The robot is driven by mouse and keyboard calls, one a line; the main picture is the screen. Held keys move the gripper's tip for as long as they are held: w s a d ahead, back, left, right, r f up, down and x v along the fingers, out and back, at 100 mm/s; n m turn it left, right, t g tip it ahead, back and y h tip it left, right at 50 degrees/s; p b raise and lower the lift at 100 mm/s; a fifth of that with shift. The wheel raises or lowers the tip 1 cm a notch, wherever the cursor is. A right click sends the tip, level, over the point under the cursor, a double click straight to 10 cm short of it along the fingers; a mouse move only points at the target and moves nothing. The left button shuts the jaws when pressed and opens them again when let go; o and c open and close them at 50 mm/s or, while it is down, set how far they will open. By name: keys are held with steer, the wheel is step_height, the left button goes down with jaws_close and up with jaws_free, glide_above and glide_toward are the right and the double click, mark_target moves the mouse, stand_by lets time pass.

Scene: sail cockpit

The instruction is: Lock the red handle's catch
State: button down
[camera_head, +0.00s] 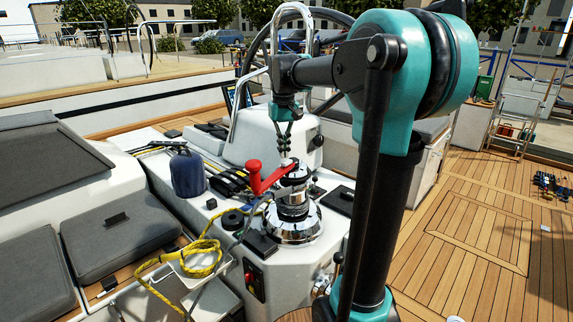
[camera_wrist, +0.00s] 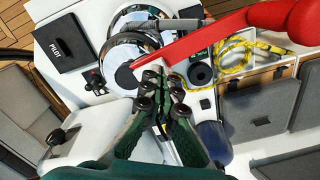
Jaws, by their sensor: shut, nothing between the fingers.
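The red handle (camera_head: 266,183) sits on top of the chrome and black winch (camera_head: 293,208), its knob standing up at the left end. In the wrist view the red handle (camera_wrist: 205,38) runs from the winch top to the upper right. My gripper (camera_head: 286,157) points down just above the handle's winch end. In the wrist view my gripper's fingertips (camera_wrist: 163,78) are together and empty, beside the handle's inner end. I cannot tell whether they touch it. The catch is not clear in either view; the fingers and the handle's end hide that area.
A yellow rope (camera_head: 203,247) lies coiled left of the winch. A dark blue covered winch (camera_head: 187,174) stands farther left. A black PILOT box (camera_wrist: 70,41) and a row of black rope clutches (camera_head: 228,180) are on the console. The wooden deck at right has open room.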

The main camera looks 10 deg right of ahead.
steer(key=shift+f, duration=1.3)
stand_by(0.8)
steer(key=shift+r, duration=3.5)
